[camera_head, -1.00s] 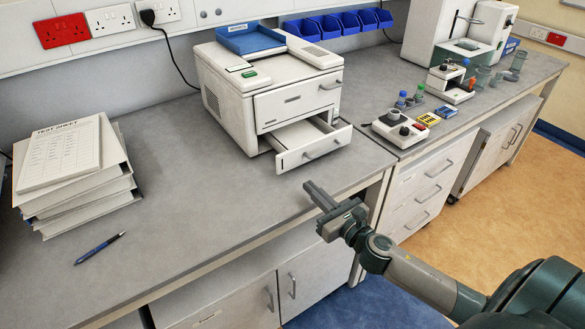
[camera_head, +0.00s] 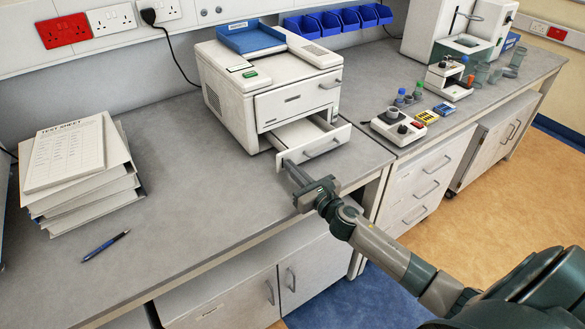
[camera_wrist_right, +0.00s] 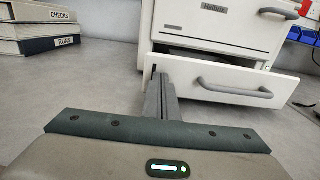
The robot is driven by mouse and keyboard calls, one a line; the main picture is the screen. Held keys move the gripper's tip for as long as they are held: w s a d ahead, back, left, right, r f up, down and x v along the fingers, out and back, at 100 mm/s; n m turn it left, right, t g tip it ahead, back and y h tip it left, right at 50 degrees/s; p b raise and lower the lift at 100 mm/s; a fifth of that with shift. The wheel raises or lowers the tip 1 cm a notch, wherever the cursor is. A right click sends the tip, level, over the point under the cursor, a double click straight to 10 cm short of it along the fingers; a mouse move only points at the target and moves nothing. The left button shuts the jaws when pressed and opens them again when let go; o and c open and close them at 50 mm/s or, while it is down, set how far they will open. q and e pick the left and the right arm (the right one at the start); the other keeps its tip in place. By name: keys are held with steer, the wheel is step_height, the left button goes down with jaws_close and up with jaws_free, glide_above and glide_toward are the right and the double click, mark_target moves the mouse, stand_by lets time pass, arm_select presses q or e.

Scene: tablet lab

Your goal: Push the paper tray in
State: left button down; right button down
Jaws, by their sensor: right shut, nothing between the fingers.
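The white printer (camera_head: 268,85) stands on the grey bench. Its lower paper tray (camera_head: 313,148) is pulled out toward the front, with a grey handle on its face. My right gripper (camera_head: 290,168) is shut and empty, its fingertips at the left end of the tray front. In the right wrist view the closed fingers (camera_wrist_right: 158,88) point at the left edge of the tray front (camera_wrist_right: 225,85), left of the handle. I cannot tell whether they touch it. My left gripper is not in view.
A stack of binders with a test sheet (camera_head: 68,157) and a blue pen (camera_head: 106,245) lie on the left of the bench (camera_head: 190,195). A small device (camera_head: 398,128) and bottles stand on the right. The bench in front of the printer is clear.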

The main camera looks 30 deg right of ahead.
steer(key=w, duration=0.3)
steer(key=w+b, duration=0.1)
steer(key=w, duration=0.3)
steer(key=w+b, duration=0.1)
steer(key=w, duration=0.2)
steer(key=shift+w+a, duration=0.3)
steer(key=shift+a, duration=0.1)
steer(key=shift+w, duration=0.3)
steer(key=shift+r, duration=0.3)
